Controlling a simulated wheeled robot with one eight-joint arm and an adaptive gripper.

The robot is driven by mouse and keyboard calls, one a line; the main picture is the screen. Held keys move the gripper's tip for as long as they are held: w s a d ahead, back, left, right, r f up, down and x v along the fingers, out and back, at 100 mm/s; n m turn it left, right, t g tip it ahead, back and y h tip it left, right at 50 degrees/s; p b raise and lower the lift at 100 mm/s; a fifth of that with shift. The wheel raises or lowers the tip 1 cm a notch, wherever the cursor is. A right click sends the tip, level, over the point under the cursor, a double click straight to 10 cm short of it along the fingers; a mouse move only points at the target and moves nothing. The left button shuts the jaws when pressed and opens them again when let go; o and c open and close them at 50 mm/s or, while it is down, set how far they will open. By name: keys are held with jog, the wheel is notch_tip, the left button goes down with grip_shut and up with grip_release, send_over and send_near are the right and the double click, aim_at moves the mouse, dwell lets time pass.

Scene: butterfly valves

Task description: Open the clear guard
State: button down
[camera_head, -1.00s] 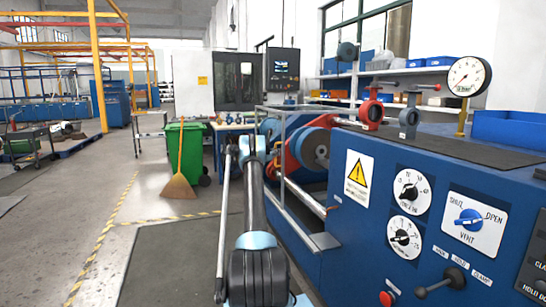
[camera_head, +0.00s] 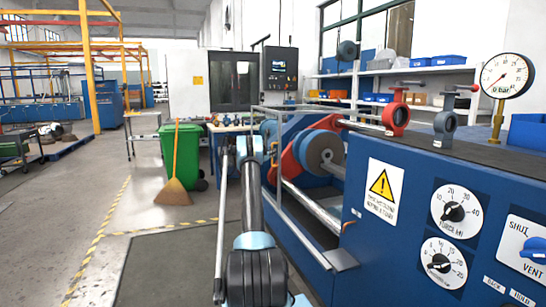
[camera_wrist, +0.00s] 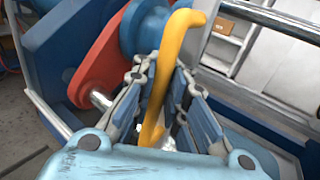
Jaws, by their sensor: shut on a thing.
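The clear guard shows in the head view as a metal-railed frame (camera_head: 308,236) at the near side of the blue machine, beside the red lever and grey drum. Its clear panel is hard to make out. In the head view my arm hides the gripper.
The blue machine (camera_head: 375,245) with dials, a warning label and a pressure gauge (camera_head: 506,76) fills the right side. Red (camera_head: 395,116) and grey (camera_head: 444,125) valves sit on its top. A green bin (camera_head: 181,155) and broom (camera_head: 174,190) stand left.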

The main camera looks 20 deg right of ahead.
jog(key=shift+w+a, duration=0.4)
jog(key=shift+a, duration=0.15)
jog(key=c, duration=1.6)
grip_release()
jog(key=shift+s+d, duration=0.25)
jog(key=v, duration=1.2)
jog(key=shift+f, duration=0.15)
